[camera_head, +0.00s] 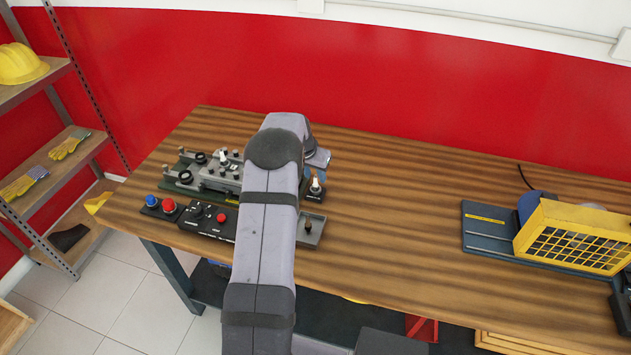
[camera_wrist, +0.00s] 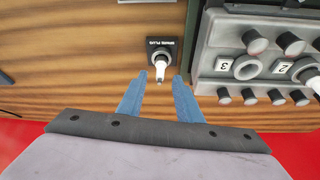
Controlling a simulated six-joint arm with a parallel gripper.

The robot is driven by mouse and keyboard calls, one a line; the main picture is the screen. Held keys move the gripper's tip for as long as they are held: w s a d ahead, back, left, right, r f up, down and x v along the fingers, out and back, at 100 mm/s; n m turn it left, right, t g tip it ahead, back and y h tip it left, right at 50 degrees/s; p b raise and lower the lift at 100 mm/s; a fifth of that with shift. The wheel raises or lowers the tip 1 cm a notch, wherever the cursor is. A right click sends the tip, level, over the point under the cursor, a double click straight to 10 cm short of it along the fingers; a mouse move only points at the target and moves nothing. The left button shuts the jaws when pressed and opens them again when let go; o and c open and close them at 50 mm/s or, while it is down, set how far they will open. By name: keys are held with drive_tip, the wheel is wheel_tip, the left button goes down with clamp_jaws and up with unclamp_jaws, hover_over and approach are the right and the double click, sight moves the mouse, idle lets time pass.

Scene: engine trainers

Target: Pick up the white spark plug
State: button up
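The white spark plug (camera_head: 316,184) stands upright in a small dark holder (camera_head: 313,197) right of the engine trainer. In the wrist view the white spark plug (camera_wrist: 160,68) rises from the holder (camera_wrist: 152,45), which is labelled "SPARK PLUG". My gripper (camera_wrist: 160,84) is open, with its two blue fingers apart and the plug's tip between and just beyond the fingertips. No contact shows.
The grey engine trainer (camera_head: 215,176) stands left of the plug, with other white-topped parts (camera_wrist: 255,42) on it. A control panel (camera_head: 207,219), button box (camera_head: 160,207) and small tray (camera_head: 311,230) are nearby. The table's middle is clear; a yellow-caged machine (camera_head: 572,236) stands right.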

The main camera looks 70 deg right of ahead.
drive_tip(key=shift+x, duration=0.9)
clamp_jaws()
wheel_tip(320, 180, up, 10)
drive_tip(key=b, duration=0.3)
drive_tip(key=w+a+r+p, duration=0.2)
drive_tip(key=w+p, duration=0.4)
drive_tip(key=w, duration=0.6)
drive_tip(key=shift+w+a+r, duration=0.25)
drive_tip(key=shift+r, duration=0.15)
